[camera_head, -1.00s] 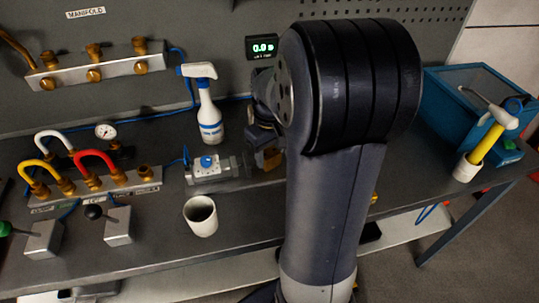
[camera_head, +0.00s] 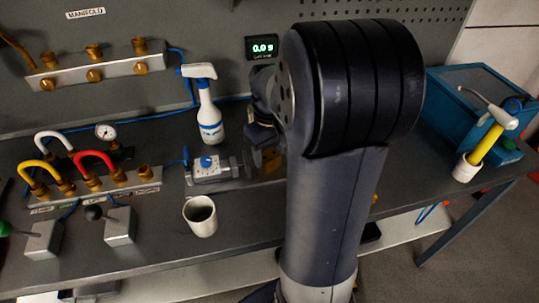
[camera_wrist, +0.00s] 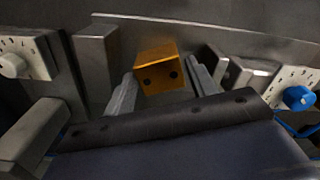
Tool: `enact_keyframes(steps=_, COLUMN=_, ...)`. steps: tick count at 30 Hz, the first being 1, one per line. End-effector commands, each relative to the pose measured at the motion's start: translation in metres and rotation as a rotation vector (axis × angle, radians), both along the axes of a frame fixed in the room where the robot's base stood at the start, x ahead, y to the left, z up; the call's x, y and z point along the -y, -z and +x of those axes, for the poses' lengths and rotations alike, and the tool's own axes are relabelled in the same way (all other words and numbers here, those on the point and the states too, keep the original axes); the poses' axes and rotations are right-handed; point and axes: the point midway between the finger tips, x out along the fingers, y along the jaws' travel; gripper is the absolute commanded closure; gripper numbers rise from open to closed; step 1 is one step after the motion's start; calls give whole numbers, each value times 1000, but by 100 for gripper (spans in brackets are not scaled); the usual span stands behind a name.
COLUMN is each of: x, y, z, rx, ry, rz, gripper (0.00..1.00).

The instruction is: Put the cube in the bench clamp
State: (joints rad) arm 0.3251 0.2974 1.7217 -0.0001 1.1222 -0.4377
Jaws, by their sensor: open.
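The cube (camera_wrist: 158,72) is gold-brown with two dark holes in its near face. In the wrist view it sits between the fingers of my gripper (camera_wrist: 163,88), which are open, with a gap visible at the right side. In the head view the cube (camera_head: 271,161) shows partly beside my arm, below my gripper (camera_head: 262,142). Grey steel blocks stand on both sides of it in the wrist view; the left one (camera_wrist: 97,65) looks like a jaw of the bench clamp. I cannot tell exactly how the cube lies against the clamp.
A block with a blue knob (camera_head: 207,163), a spray bottle (camera_head: 209,115) and a white cup (camera_head: 201,215) stand left of my gripper. A display (camera_head: 263,48) reads near zero. My arm hides the bench's middle.

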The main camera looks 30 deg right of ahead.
Motion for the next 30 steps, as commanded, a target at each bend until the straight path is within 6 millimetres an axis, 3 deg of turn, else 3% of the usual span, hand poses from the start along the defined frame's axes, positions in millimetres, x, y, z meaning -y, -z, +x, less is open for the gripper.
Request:
enact_keyframes(steps=9, x=0, y=-70, z=1, rx=5, ry=0, rz=-1, gripper=46)
enact_keyframes(steps=15, x=0, y=-98, z=0, rx=2, ry=0, rz=-1, gripper=46)
enact_keyframes(steps=30, x=0, y=-107, z=0, rx=0, ry=0, rz=0, gripper=46)
